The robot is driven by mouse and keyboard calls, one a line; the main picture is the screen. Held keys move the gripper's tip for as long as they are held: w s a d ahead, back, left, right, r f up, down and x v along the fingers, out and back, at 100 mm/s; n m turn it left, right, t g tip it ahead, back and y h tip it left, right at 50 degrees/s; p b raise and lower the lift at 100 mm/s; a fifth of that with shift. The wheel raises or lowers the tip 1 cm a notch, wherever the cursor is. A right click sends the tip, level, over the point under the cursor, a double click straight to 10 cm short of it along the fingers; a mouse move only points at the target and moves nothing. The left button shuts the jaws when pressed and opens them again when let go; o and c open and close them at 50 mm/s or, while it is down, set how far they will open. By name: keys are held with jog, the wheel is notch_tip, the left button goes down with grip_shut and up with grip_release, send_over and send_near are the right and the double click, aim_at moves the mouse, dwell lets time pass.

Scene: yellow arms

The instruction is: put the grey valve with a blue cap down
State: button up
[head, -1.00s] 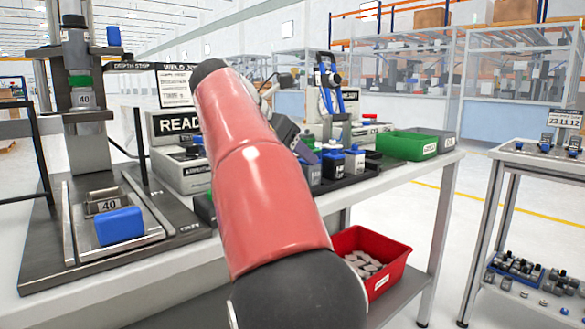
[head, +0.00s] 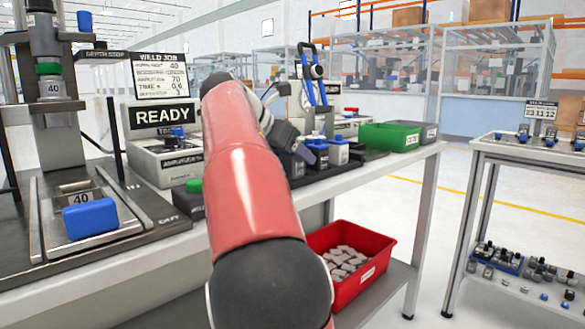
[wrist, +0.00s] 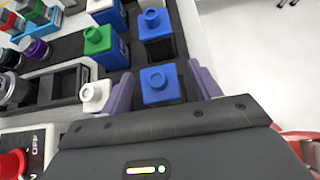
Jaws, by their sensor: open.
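In the wrist view, a blue-capped piece (wrist: 160,85), which I take to be the valve, stands between the two purple fingers of my gripper (wrist: 163,88). The fingers are open, one on each side, with a small gap visible at least on the right. Its body below the cap is mostly hidden, so I cannot tell that it is grey. In the head view, my gripper (head: 304,152) is low over the black tray (head: 345,176) on the bench, partly hidden by my red arm.
A second blue-capped piece (wrist: 154,24) stands just beyond in the tray. Green-capped (wrist: 98,40) and white-capped (wrist: 95,94) pieces stand at left, near empty slots. A red button (wrist: 12,163) is at lower left. Green bin (head: 388,137) and red bin (head: 350,262) are farther off.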

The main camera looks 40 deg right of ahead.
jog(key=c, duration=1.2)
